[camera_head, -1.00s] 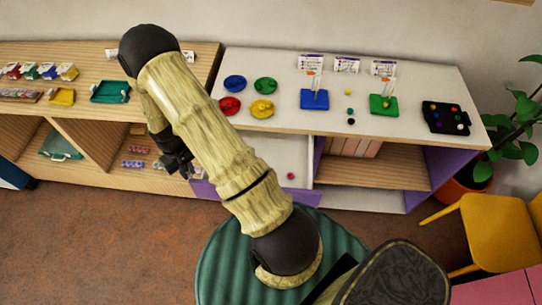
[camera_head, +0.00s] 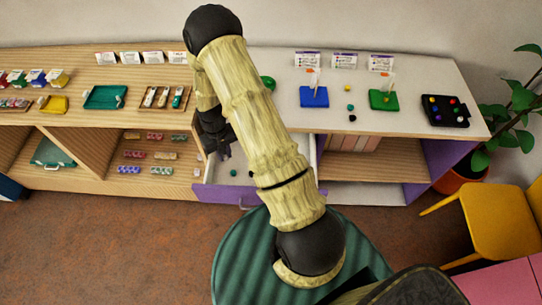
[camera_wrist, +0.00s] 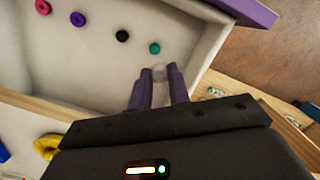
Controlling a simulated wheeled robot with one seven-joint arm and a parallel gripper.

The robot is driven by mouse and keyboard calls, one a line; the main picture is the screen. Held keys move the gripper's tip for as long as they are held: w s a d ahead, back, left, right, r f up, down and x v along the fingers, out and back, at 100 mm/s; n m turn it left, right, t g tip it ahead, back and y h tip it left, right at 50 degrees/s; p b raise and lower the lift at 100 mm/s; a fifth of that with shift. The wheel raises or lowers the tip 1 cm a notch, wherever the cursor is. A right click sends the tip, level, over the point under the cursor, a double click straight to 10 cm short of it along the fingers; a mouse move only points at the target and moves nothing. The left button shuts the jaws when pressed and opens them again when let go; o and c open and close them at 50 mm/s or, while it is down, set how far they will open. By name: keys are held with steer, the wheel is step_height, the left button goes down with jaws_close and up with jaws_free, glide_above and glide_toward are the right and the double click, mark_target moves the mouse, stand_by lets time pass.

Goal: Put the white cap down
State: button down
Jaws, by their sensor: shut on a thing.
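My gripper (camera_head: 222,150) is above the left part of the open drawer (camera_head: 226,194), which has a purple front and pale inside. In the wrist view, its dark purple fingers (camera_wrist: 160,82) are shut on a small pale, round, translucent-looking piece, the white cap (camera_wrist: 160,71). The cap is at the fingertips, over the drawer's pale floor; I cannot tell how high above it. Inside the drawer lie a teal bead (camera_wrist: 155,48), a black bead (camera_wrist: 123,36), a purple ring (camera_wrist: 78,19) and a pink ring (camera_wrist: 43,7). The cap cannot be made out in the head view.
The shelf top above the drawer holds a blue board (camera_head: 314,97), a green board (camera_head: 383,101) and a black tray (camera_head: 445,112). A teal tray (camera_head: 105,97) stands further left. The drawer floor around the beads is largely bare.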

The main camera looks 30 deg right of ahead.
steer(key=shift+d, duration=0.15)
steer(key=shift+d+f+b, duration=0.15)
steer(key=shift+d+b, duration=0.05)
steer(key=shift+b, duration=0.15)
steer(key=s+d+f+m+y+b, duration=0.1)
steer(key=s+d+m+b, duration=0.1)
steer(key=d+m+b, duration=0.7)
steer(key=d+b, duration=0.4)
steer(key=b, duration=0.4)
steer(key=shift+d, duration=0.15)
steer(key=shift+f, duration=0.15)
steer(key=shift+f, duration=3.05)
steer(key=shift+f, duration=1.9)
